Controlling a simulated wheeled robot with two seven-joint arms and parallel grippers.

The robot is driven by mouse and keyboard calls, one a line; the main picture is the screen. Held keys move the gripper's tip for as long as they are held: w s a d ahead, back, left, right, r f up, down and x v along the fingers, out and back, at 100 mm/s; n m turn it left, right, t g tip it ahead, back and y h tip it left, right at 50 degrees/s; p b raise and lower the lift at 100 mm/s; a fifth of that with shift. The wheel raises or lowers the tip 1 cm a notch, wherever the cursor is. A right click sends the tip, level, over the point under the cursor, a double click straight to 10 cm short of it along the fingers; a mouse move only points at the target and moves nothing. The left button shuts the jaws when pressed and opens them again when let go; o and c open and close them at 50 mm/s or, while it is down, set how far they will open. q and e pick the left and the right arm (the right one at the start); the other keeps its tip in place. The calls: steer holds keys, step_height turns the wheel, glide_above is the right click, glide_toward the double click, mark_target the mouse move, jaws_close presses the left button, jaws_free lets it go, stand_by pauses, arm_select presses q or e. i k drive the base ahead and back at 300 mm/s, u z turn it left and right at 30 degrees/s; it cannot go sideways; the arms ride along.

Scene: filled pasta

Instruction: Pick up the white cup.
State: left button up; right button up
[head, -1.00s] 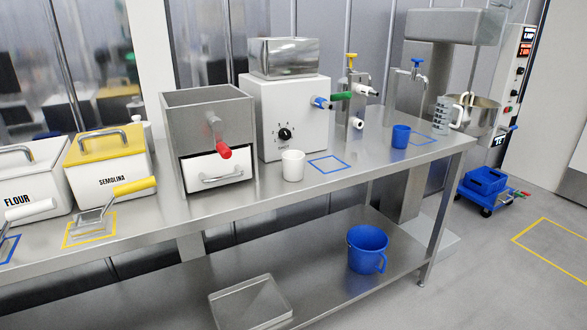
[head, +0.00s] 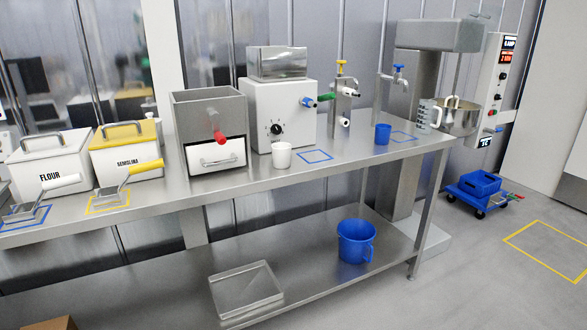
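The white cup (head: 281,156) stands upright on the steel table (head: 335,168), in front of the white machine with the black dial (head: 276,128). A blue square outline (head: 316,156) is marked on the table just right of the cup, and the cup stands outside it. Neither of my grippers shows in the head view.
A blue cup (head: 383,134) stands further right, near a measuring jug (head: 428,115). Flour (head: 50,165) and semolina (head: 126,150) bins are at the left.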

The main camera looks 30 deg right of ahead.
mark_target(281, 152)
steer(key=u, duration=0.85)
steer(key=i, duration=1.35)
steer(key=z, duration=0.3)
